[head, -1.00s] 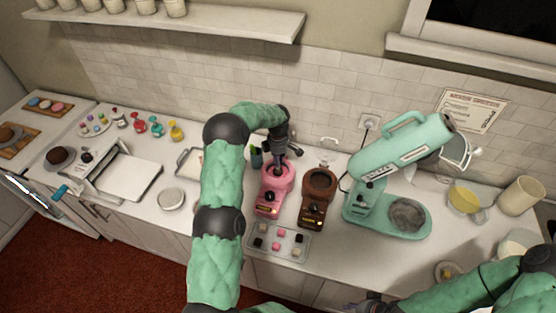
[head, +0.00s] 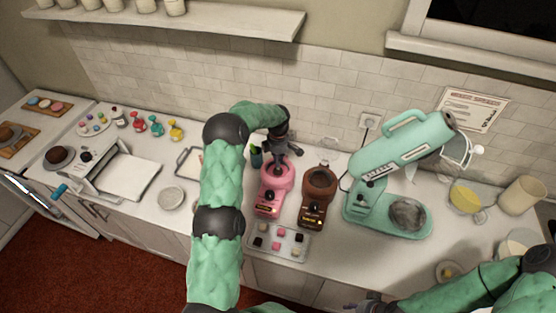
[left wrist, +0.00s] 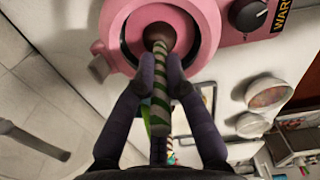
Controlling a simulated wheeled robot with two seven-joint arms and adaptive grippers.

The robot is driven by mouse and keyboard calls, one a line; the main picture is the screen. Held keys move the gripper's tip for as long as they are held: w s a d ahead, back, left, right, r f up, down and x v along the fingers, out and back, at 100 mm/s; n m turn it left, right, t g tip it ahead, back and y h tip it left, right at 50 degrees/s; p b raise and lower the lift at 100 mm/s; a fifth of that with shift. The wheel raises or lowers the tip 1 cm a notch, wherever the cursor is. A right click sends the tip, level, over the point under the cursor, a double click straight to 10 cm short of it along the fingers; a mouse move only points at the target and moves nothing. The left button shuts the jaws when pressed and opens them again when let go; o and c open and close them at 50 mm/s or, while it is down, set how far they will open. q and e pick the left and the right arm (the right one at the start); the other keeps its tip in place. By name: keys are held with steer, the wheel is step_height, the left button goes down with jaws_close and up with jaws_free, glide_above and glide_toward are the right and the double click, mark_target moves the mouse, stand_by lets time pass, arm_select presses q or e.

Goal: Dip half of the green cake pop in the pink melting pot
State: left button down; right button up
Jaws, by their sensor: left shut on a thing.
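The pink melting pot (head: 268,201) stands on the counter in the head view, left of a brown pot. My left gripper (head: 277,165) points down over its opening. In the left wrist view the gripper (left wrist: 160,70) is shut on the green-and-white striped stick of the cake pop (left wrist: 160,112). The stick runs into the opening of the pink pot (left wrist: 207,32). A brownish round shape shows at its far end; how deep it sits is unclear. My right gripper (head: 368,304) is low at the bottom edge, its fingers mostly hidden.
The brown melting pot (head: 317,196) stands close to the right of the pink one. A mint stand mixer (head: 402,158) is further right. A tray of small cubes (head: 262,250) lies in front. A dark container with green (head: 256,156) stands just behind and left of the gripper.

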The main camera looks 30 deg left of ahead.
arm_select(q)
steer(key=shift+r, duration=0.2)
steer(key=shift+r+p, duration=0.3)
steer(key=shift+r, duration=1.2)
